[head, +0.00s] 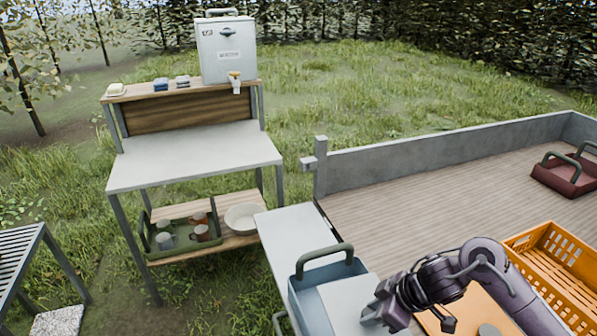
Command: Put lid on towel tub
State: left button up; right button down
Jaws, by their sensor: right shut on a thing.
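The towel tub (298,288) is blue-grey with a dark green arched handle and stands on a light side table at the bottom centre. A flat pale panel, which looks like the lid (343,299), lies over or just above the tub's right part. My right gripper (372,314) is at the panel's right edge, shut on it. I cannot tell whether the panel rests on the rim or hangs above it. The tub's lower part is cut off by the frame, and no towels show. My left gripper is not in view.
An orange crate (560,262) stands on the wooden deck at right, beside my right arm. A dark red carrier (566,172) is farther back. The wash stand (195,155) at left has a clear top, a water container (226,48) above and a green crate (183,253) of mugs below.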

jog(key=w+d+r+m+t+h, duration=0.2)
jog(key=w+d+m, duration=0.5)
jog(key=d, duration=0.6)
jog(key=w+d+r+m+t+h, duration=0.1)
jog(key=w+d+r+m+h, duration=0.25)
jog(key=w+d, duration=0.75)
jog(key=s+d+r+m+g+h, duration=0.1)
jog(key=s+d+r+m+h, duration=0.1)
jog(key=s+d+m, duration=0.5)
jog(key=s+d+r+m+g+h, duration=0.1)
jog(key=s+d+m+h, duration=0.3)
jog(key=d, duration=0.5)
jog(key=s+r+m+g, duration=0.1)
jog(key=s+m+g, duration=0.1)
jog(key=s+m, duration=0.3)
jog(key=a+f+n+t+y, duration=0.2)
jog(key=a+n, duration=0.3)
jog(key=a, duration=1.5)
jog(key=s+a+r+n, duration=0.2)
jog(key=s+a, duration=0.1)
jog(key=a, duration=0.5)
jog(key=s+a+r+n+t+y, duration=0.1)
jog(key=s+a, duration=0.3)
jog(key=a, duration=0.5)
jog(key=shift+s+r+n, duration=0.25)
jog(key=shift+r+n, duration=0.15)
jog(key=shift+n, duration=0.05)
